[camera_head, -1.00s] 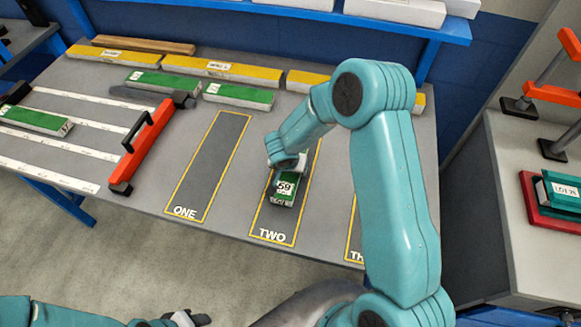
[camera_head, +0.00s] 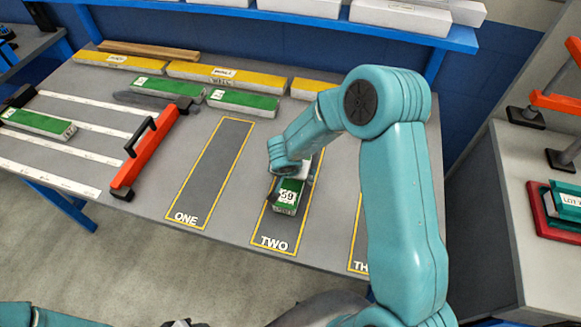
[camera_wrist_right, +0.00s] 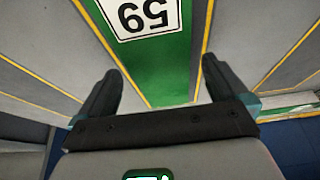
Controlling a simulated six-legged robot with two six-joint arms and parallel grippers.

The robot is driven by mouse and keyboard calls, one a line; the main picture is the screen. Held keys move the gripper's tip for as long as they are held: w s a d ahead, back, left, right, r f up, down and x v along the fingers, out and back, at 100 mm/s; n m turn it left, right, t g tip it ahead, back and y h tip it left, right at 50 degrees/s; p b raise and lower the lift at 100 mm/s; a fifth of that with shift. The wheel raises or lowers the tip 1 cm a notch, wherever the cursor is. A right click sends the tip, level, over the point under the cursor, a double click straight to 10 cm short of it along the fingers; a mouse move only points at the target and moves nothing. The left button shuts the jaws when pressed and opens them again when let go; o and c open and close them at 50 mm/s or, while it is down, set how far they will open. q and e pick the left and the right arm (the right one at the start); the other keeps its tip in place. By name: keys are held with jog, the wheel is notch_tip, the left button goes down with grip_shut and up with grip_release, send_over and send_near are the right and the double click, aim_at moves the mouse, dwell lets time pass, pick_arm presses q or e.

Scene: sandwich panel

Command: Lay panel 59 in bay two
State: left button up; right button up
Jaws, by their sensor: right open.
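Panel 59, green with a white number label (camera_head: 287,197), lies flat in bay two (camera_head: 274,243), a dark strip with a yellow outline. Its far part is hidden by my right arm in the head view. In the right wrist view the panel (camera_wrist_right: 172,60) lies between the bay's yellow lines. My left gripper (camera_head: 185,323) barely shows at the bottom edge.
Bay one (camera_head: 212,170) is empty. Bay three (camera_head: 358,262) is partly hidden by my right arm. An orange bar with a black handle (camera_head: 147,160) crosses the table at left. Green panels (camera_head: 243,102) and yellow panels (camera_head: 225,75) lie along the back.

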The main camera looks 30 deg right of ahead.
jog(key=v, duration=1.4)
jog(key=shift+s+b, duration=0.2)
jog(key=shift+b, duration=0.25)
jog(key=shift+r, duration=0.1)
